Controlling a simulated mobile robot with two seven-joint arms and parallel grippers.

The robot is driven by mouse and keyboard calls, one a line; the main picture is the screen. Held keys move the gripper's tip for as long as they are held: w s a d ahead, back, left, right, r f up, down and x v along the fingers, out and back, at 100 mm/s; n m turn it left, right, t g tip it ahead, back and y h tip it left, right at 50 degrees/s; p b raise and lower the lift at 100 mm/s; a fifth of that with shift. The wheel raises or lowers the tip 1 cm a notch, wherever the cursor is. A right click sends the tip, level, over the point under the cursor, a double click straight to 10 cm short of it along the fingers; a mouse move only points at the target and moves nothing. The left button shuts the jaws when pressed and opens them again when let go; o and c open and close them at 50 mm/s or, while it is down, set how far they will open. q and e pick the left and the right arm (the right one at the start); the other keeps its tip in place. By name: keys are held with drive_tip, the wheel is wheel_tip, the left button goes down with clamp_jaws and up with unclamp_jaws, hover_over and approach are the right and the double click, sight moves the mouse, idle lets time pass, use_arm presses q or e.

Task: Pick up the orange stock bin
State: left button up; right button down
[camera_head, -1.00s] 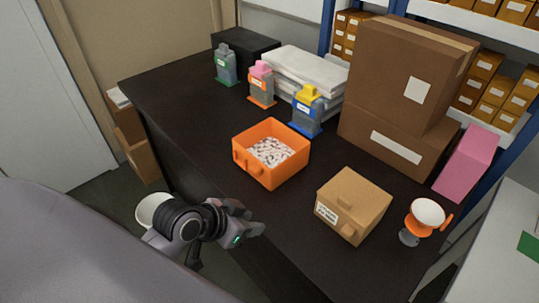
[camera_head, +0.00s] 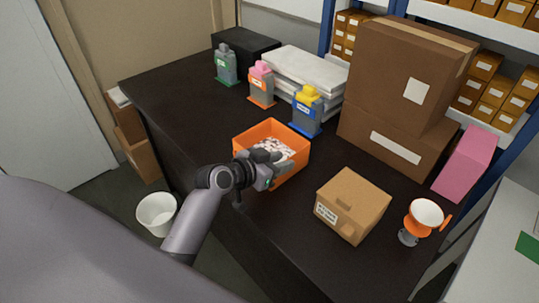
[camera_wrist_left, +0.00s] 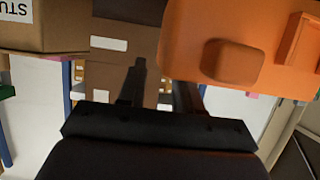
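The orange stock bin (camera_head: 293,168) stands upright on the dark table with many small white pieces inside. My left gripper (camera_head: 268,164) is at the bin's near left side and hides much of that wall and part of the contents. In the left wrist view the orange bin (camera_wrist_left: 186,45) fills the upper right, with a protruding handle on its wall. The two fingers of my left gripper (camera_wrist_left: 160,88) are spread there with nothing held between them; one finger overlaps the bin's edge in the picture. I cannot tell if it touches. My right gripper is not in view.
A cardboard box (camera_head: 352,205) stands right of the bin, and an orange and white scanner-like item (camera_head: 425,215) beyond it. Several coloured bottles, including a yellow-topped blue one (camera_head: 306,110), stand behind. Large stacked boxes (camera_head: 395,85) are at back right. A white bucket (camera_head: 157,213) is on the floor.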

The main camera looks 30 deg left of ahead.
use_arm(q)
drive_tip(key=shift+x, duration=0.85)
clamp_jaws()
idle(0.8)
